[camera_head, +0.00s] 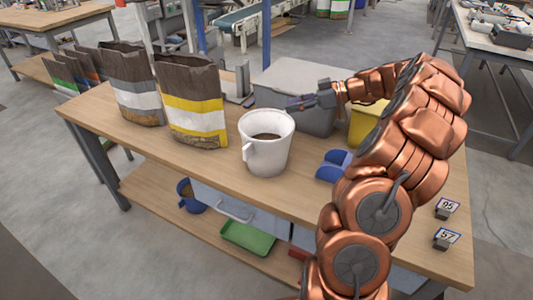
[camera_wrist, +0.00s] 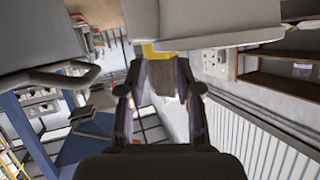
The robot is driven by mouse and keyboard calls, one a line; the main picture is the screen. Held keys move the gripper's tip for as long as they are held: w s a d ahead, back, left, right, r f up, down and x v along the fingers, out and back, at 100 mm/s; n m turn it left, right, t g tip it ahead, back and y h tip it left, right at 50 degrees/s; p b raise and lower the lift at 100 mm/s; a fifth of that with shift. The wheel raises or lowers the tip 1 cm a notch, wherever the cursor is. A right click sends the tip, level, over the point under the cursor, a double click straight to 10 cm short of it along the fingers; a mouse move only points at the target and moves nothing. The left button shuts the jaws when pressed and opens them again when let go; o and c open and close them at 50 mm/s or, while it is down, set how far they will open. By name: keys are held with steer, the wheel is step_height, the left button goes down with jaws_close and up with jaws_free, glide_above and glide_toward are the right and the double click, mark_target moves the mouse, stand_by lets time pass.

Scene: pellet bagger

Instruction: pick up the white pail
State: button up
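The white pail (camera_head: 262,158) stands upright on the wooden workbench in the head view, its handle on the left front side and something brown inside. My gripper (camera_head: 293,103) points left, close to the right part of the pail's rim; I cannot tell whether it touches. In the wrist view my gripper (camera_wrist: 163,75) has its two fingers apart with nothing held between them. A pale rounded surface (camera_wrist: 220,22) at the top of the wrist view is probably the pail. A yellow and brown shape shows beyond the fingertips.
On the workbench (camera_head: 222,168), paper sacks (camera_head: 193,103) stand left of the pail. A grey bin (camera_head: 310,120) stands behind it, with a yellow bin (camera_head: 366,122) to the right. Blue scoop-like items (camera_head: 333,165) lie right of the pail. Number cards (camera_head: 446,208) stand at the right end.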

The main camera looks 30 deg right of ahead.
mark_target(271, 111)
steer(key=shift+p+x, duration=0.7)
steer(key=shift+x, duration=3.05)
steer(key=shift+c, duration=0.3)
jaws_close()
